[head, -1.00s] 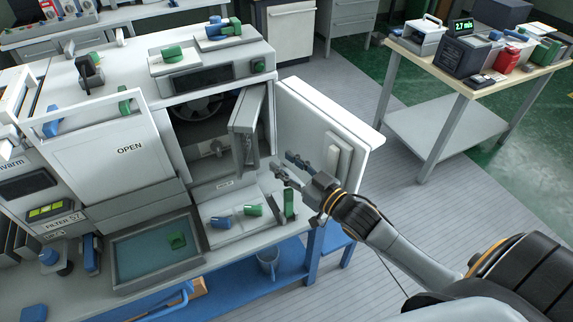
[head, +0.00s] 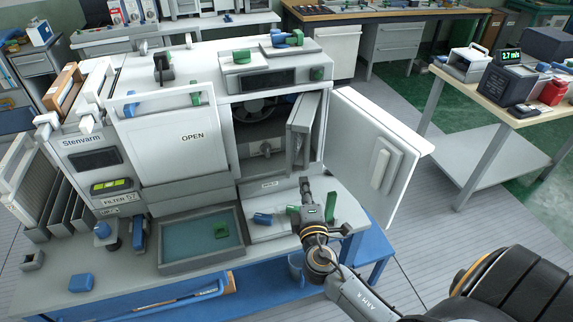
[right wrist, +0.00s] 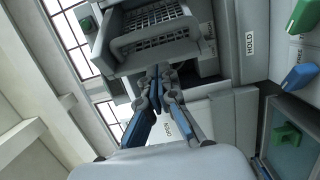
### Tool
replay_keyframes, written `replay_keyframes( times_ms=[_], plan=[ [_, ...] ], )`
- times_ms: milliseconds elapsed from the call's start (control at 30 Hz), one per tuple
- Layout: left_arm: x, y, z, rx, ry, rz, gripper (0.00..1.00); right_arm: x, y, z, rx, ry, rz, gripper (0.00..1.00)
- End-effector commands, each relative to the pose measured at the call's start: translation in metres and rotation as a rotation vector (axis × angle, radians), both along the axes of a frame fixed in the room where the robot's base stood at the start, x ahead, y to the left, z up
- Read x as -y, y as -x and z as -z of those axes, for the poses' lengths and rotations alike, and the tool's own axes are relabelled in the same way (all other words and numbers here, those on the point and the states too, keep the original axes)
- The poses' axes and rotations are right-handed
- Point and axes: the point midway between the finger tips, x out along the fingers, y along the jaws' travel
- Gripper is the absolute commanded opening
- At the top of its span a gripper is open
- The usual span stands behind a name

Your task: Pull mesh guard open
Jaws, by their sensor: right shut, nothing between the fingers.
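The mesh guard (head: 301,130) is a grey framed panel at the right side of the dark chamber opening, seen nearly edge-on and swung partly outward. In the right wrist view, its grille and the grey bar handle (right wrist: 155,38) show at the top. My right gripper (head: 305,187) is in front of and below the guard, pointing towards the machine. In the right wrist view its fingertips (right wrist: 160,73) are shut and empty, just below the handle in the picture; I cannot tell whether they touch it. My left gripper is not in view.
A white door (head: 372,150) stands open to the right of the chamber. A panel marked OPEN (head: 180,150) is on the left. Below are a blue-grey tray (head: 185,250) and a ledge with a blue piece (head: 263,218) and a green upright piece (head: 330,206).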

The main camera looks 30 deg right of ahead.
Motion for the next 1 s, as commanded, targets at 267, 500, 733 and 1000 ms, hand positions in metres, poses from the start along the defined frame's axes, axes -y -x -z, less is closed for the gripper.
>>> replay_keyframes(
  times_ms=[267,500,733,1000],
  plan=[
    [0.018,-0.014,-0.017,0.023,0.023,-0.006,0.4,0.018,-0.038,-0.005,0.002,0.005,0.002,0.0],
    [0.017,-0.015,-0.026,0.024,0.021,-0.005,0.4,0.035,-0.074,-0.003,0.001,0.003,0.001,0.0],
    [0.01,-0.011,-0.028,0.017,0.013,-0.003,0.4,0.042,-0.088,-0.002,0.001,0.002,0.0,0.0],
    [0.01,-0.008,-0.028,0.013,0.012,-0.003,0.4,0.042,-0.089,-0.001,0.001,0.0,0.0,0.0]
  ],
)
